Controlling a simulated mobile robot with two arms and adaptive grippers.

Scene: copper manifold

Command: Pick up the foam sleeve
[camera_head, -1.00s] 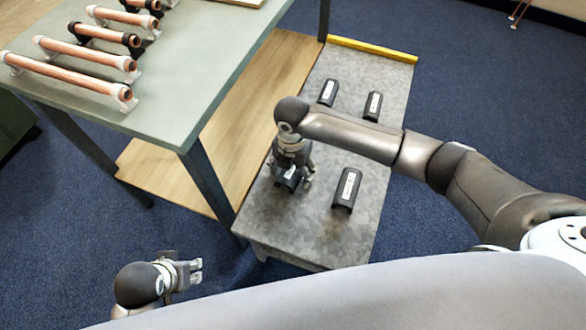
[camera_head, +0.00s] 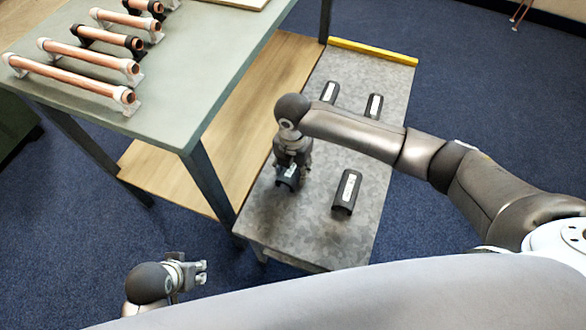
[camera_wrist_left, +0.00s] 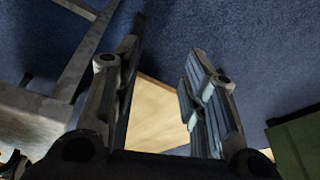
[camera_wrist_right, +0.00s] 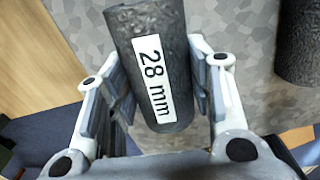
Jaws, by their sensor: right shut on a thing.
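A black foam sleeve (camera_wrist_right: 150,60) with a white label reading "28 mm" lies between the fingers of my right gripper (camera_wrist_right: 155,100) in the right wrist view. Both fingers press against its sides. In the head view this sleeve (camera_head: 288,178) sits at the left side of the grey bench top, under my right gripper (camera_head: 288,170), which partly hides it. My left gripper (camera_head: 203,272) is open and empty over the floor, away from the bench. Its two fingers also show apart in the left wrist view (camera_wrist_left: 165,95).
Other black sleeves lie on the grey bench (camera_head: 300,235): one nearby (camera_head: 347,190) and two at the back (camera_head: 329,92) (camera_head: 374,106). A green-topped table (camera_head: 190,90) with copper pipes on stands is at the left. A wooden shelf (camera_head: 180,165) is below it.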

